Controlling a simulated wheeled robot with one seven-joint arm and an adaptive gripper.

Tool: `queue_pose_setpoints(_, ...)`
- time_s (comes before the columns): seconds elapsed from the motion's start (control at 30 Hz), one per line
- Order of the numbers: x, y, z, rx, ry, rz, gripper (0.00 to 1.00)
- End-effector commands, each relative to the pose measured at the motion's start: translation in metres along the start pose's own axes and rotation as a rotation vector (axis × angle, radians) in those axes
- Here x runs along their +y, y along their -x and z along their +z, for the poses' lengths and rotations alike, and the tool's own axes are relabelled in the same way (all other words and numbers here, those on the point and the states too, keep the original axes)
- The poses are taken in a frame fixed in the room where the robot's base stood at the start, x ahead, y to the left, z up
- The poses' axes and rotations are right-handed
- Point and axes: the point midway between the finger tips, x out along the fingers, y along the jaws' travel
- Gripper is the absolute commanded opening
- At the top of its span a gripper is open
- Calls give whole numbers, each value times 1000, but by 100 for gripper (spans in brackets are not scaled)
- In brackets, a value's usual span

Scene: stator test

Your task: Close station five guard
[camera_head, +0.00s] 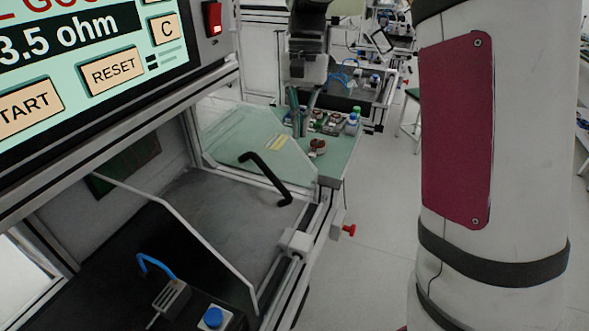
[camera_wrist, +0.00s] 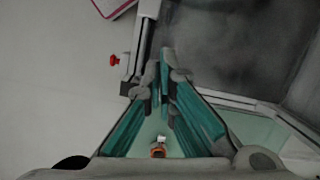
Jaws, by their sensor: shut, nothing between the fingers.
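The station's clear guard panel (camera_head: 235,140) stands at the far side of the test bay in the head view, with a bent black handle (camera_head: 266,180) on it. The bay's dark grey floor (camera_head: 215,205) is visible and its front looks uncovered. My gripper (camera_wrist: 162,66) shows in the wrist view with its teal fingers shut and nothing between them. It is over the bay's front frame edge, beside the grey bay floor (camera_wrist: 235,45). The handle cannot be made out in the wrist view.
A screen (camera_head: 90,50) with START and RESET hangs above the bay. A red knob (camera_head: 348,231) sticks out from the frame; it also shows in the wrist view (camera_wrist: 115,60). A green-topped table (camera_head: 338,160) beyond holds bottles and a copper part (camera_head: 317,147). Floor at right is clear.

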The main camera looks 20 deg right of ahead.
Motion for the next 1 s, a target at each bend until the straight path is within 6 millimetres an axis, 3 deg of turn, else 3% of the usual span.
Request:
queue_pose_setpoints(0.43,1,-86,2,-4,2,3,0)
queue_pose_setpoints(0.67,1,-95,31,-1,3,1,0)
queue_pose_setpoints(1.0,0,-99,38,1,2,0,0)
